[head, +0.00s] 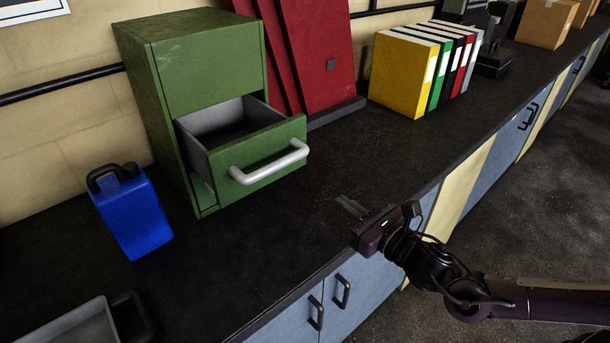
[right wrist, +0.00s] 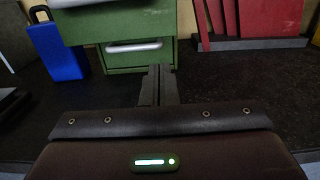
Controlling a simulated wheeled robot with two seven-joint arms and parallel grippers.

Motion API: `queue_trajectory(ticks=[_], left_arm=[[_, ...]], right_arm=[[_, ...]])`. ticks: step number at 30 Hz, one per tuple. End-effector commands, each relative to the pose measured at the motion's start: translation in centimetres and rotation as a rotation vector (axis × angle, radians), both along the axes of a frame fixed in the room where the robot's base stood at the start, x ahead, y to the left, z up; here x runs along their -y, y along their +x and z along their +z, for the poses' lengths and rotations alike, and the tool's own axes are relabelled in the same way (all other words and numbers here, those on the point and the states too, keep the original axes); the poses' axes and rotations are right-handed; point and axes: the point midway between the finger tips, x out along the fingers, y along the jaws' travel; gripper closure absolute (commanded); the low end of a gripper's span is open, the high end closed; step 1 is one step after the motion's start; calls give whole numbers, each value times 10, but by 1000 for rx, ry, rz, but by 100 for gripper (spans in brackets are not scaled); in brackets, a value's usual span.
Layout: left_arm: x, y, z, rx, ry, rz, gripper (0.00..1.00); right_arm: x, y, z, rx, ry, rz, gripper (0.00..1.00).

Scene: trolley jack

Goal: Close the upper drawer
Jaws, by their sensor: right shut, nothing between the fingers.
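A green cabinet (head: 200,65) stands on the dark worktop against the wall. Its upper drawer (head: 258,158) is pulled well out, showing an empty-looking grey inside and a pale bar handle (head: 270,163). In the right wrist view the front of this drawer (right wrist: 120,24) is cut by the top edge, and a lower drawer (right wrist: 138,60) with its own handle sits below and behind it. My right gripper (head: 350,207) is shut and empty above the worktop's front edge, in front and to the right of the drawer, apart from it. Its fingers (right wrist: 158,84) point toward the cabinet. My left gripper is not in view.
A blue jug (head: 132,215) stands left of the cabinet. Red panels (head: 320,45) in a dark stand are right of it, then several binders (head: 400,75). A grey tray (head: 75,328) is at the lower left. The worktop before the drawer is clear.

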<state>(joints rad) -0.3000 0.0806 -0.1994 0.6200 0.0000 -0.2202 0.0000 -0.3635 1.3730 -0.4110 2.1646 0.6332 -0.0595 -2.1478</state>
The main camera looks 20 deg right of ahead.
Motion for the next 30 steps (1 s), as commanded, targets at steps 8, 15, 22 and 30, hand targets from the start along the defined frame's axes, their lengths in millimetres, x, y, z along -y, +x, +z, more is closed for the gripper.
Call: queue_trajectory(ticks=[8,15,22,30], left_arm=[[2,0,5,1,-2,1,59],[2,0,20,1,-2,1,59],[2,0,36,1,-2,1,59],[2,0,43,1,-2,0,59]], right_arm=[[-12,35,4,4,10,-4,100],[-26,72,6,2,10,-4,100],[-40,105,5,-1,8,0,100],[-45,122,1,-4,5,0,100]])
